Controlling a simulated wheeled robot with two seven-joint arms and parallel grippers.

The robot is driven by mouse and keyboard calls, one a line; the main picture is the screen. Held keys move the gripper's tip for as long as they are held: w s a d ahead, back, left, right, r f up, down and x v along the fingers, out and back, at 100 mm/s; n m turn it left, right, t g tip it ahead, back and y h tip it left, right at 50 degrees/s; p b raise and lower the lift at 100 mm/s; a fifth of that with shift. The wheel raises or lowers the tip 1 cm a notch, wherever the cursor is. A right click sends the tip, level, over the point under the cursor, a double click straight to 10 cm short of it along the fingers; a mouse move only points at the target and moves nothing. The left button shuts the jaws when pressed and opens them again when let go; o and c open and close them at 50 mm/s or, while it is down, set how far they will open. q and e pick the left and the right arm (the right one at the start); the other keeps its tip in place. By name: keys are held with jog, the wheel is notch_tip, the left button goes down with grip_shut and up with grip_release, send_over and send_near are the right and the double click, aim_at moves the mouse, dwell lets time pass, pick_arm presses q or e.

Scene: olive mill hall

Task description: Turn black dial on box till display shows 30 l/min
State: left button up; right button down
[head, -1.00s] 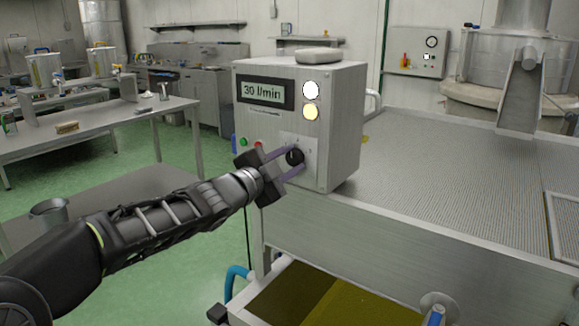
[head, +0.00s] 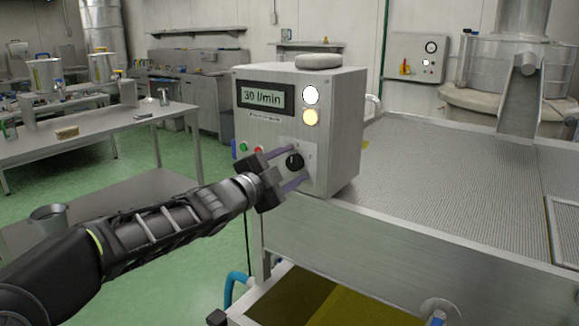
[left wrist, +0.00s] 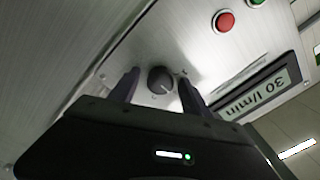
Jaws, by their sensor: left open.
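The metal control box (head: 345,130) stands on the steel machine's edge. Its display (head: 266,97) reads 30 l/min, and the same reading shows upside down in the left wrist view (left wrist: 262,96). The black dial (head: 294,161) is on the lower front of the box. My left gripper (head: 296,166) is open, with one finger on either side of the dial. In the left wrist view the dial (left wrist: 160,79) sits between the two fingertips (left wrist: 160,80), with a gap visible on both sides. My right gripper is not in view.
A green button (head: 243,147) and a red button (head: 258,150) sit left of the dial. Two round lamps are lit at the upper right of the box front, and a pale object (head: 318,61) lies on top. A perforated steel surface (head: 450,180) extends right.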

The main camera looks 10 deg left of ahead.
pick_arm(q)
jog(key=shift+s, duration=0.1)
jog(key=v, duration=0.7)
jog(key=shift+s, duration=0.3)
jog(key=shift+a, duration=0.1)
